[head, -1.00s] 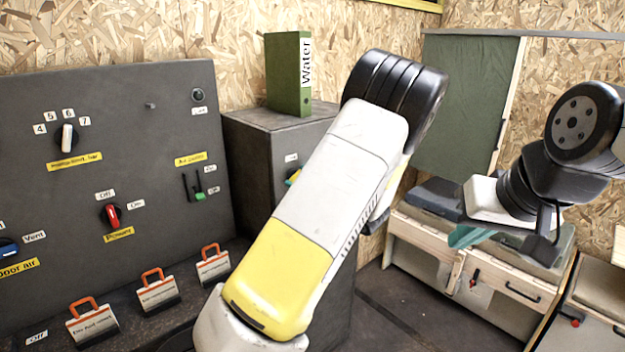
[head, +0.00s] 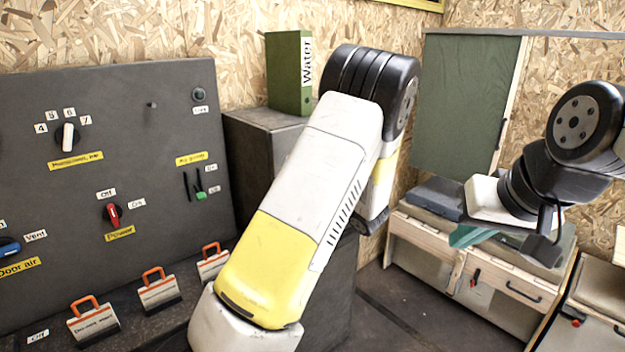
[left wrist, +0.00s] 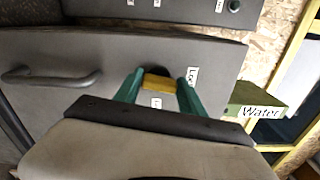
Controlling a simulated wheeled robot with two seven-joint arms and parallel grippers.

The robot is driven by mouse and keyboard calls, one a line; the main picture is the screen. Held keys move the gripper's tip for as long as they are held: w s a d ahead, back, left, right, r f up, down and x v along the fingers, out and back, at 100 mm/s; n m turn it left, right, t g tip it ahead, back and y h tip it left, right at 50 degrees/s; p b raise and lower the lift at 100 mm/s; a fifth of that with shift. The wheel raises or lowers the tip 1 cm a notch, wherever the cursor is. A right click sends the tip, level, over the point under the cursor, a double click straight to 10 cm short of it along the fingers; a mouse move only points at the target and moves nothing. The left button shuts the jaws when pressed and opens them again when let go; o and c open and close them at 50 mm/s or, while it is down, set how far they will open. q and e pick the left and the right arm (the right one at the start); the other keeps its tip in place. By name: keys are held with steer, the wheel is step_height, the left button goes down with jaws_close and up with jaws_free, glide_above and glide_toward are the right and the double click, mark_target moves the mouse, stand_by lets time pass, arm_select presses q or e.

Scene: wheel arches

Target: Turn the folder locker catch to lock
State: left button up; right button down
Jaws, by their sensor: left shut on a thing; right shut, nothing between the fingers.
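The folder locker is a dark grey cabinet (head: 262,135) beside the switch panel, with the green Water folder (head: 290,80) standing on top. Its grey door (left wrist: 110,55) fills much of the left wrist view. The yellow catch (left wrist: 158,82) lies across a dark round base, with small white labels around it. My left gripper (left wrist: 158,92) has its green fingers on both ends of the catch and is shut on it. In the head view my left arm hides the catch and this gripper. My right gripper (head: 466,236) is shut and empty at the right, away from the locker.
A wooden bench with cabinets (head: 490,285) stands at the right. A dark door handle (left wrist: 50,77) sticks out from the locker. Some floor between is clear.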

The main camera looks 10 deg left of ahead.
arm_select(q)
steer(key=shift+f+n, duration=0.1)
steer(key=shift+n, duration=0.7)
steer(key=o, duration=1.4)
steer(key=shift+c, duration=0.2)
steer(key=v, duration=0.8)
